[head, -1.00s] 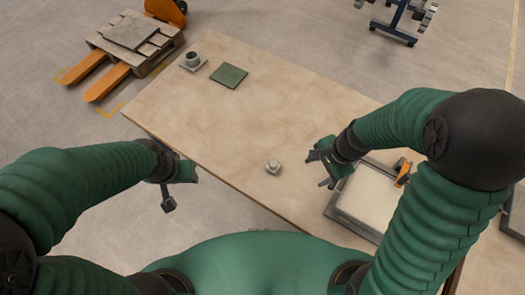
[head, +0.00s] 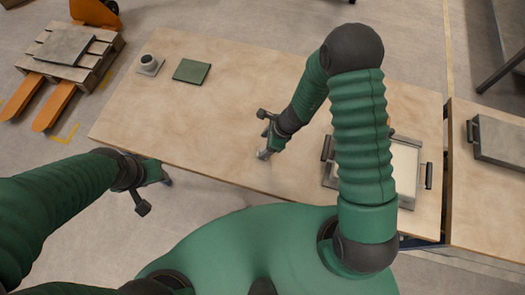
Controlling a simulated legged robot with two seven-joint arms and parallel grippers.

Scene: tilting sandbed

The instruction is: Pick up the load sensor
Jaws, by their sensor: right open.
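The small grey block, which looks like the load sensor, sat clear on the table in the earlier frame. Its spot now lies at my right gripper (head: 265,134), which is open and low over the table's near edge. A small pale grey shape (head: 263,154) shows at the gripper's lower finger. I cannot tell whether it is the sensor or a fingertip, or whether they touch. My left gripper (head: 155,192) hangs off the table's near left edge, away from the sensor; its jaws are unclear.
A grey round piece on a square base (head: 150,64) and a green plate (head: 191,71) sit at the table's (head: 225,110) far left. A framed tray with pale filling (head: 404,170) is right, partly behind my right arm. The table's middle is clear.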

